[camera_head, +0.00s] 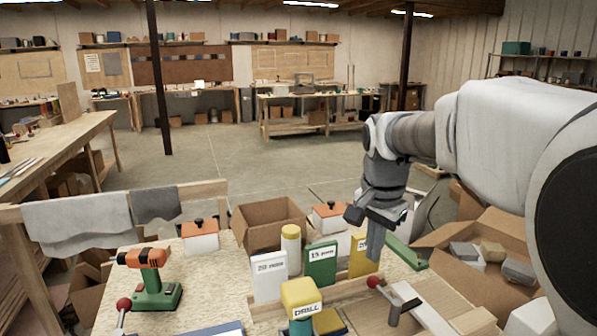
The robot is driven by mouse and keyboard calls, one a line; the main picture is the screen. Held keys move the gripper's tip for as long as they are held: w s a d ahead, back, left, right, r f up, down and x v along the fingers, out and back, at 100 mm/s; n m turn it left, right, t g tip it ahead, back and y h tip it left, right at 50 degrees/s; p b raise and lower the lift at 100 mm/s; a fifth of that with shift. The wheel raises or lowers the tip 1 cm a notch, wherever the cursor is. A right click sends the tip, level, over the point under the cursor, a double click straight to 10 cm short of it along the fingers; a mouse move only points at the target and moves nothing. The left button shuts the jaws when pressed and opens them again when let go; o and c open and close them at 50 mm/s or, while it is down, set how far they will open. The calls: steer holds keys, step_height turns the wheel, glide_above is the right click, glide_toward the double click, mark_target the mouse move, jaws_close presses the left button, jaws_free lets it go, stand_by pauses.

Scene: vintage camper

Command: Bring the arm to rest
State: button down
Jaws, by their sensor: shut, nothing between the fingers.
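My arm reaches in from the right edge of the head view and bends down at the wrist. My gripper (375,252) points down and its fingers are together with nothing held. It is above the right part of the wooden bench top (215,278), in front of a yellow labelled box (361,262) that it partly hides. I cannot tell whether the fingertips touch anything.
A white box (269,277) and a green box (320,265) stand left of the gripper. A yellow-topped drill item (302,298), an orange and green tool (153,280) and an open carton (268,222) are nearby. Another open carton (500,235) stands right.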

steer(key=s+f+n+t, duration=0.2)
steer(key=s+n, duration=0.7)
steer(key=s, duration=1.2)
steer(key=shift+s+n+t+y, duration=0.15)
steer(key=shift+n+t+y, duration=0.15)
steer(key=shift+t, duration=0.3)
